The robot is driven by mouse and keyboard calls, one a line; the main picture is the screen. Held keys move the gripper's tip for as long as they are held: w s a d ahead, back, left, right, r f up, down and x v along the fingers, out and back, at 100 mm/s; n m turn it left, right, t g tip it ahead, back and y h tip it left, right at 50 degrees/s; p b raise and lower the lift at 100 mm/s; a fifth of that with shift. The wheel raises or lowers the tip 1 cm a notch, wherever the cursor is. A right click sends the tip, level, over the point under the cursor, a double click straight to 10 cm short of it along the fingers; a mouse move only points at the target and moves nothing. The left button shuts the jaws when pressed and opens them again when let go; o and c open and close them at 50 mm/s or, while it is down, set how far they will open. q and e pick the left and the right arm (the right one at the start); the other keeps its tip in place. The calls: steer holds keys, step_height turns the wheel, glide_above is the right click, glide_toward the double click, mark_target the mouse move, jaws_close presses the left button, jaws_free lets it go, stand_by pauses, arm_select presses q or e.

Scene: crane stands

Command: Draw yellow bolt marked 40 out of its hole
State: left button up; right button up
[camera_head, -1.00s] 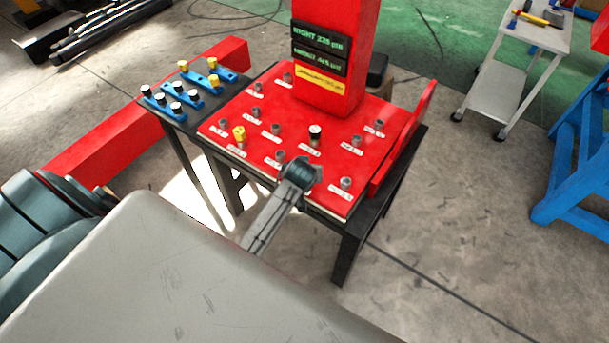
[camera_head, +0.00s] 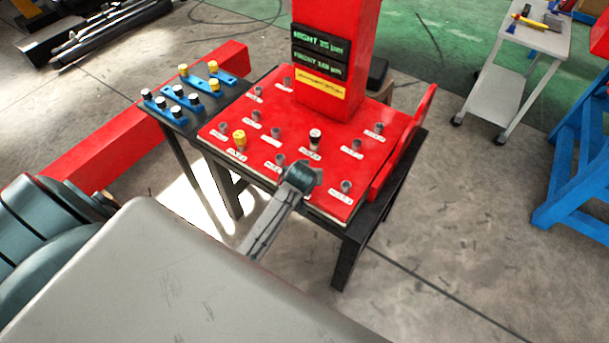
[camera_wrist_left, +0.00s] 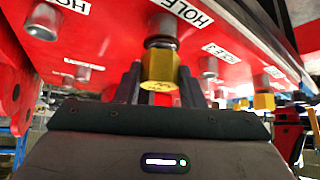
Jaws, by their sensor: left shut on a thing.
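In the left wrist view a yellow hex bolt head (camera_wrist_left: 160,70) sits between the two dark fingers of my left gripper (camera_wrist_left: 158,82), which is shut on it. The head is in line with a grey metal hole collar (camera_wrist_left: 162,27), with a dark band between them. The mark on the head is too small to read. In the head view my left gripper (camera_head: 301,177) is over the front of the red board (camera_head: 330,175) and hides this bolt. Another yellow bolt (camera_head: 239,139) stands in the board farther left; a yellow bolt also shows right of my fingers (camera_wrist_left: 264,101). My right gripper is not in view.
Several grey collars with white labels and a black-and-white-topped bolt (camera_head: 315,136) stand on the board. A red column (camera_head: 335,60) with displays rises behind; a red side panel (camera_head: 405,145) stands at right. Blue racks (camera_head: 185,98) with several bolts lie at left.

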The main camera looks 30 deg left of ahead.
arm_select(q)
steer(key=shift+r, duration=0.15)
steer(key=shift+r+p, duration=1.45)
steer(key=shift+p, duration=0.1)
steer(key=shift+r+p, duration=1)
steer(key=shift+r, duration=0.35)
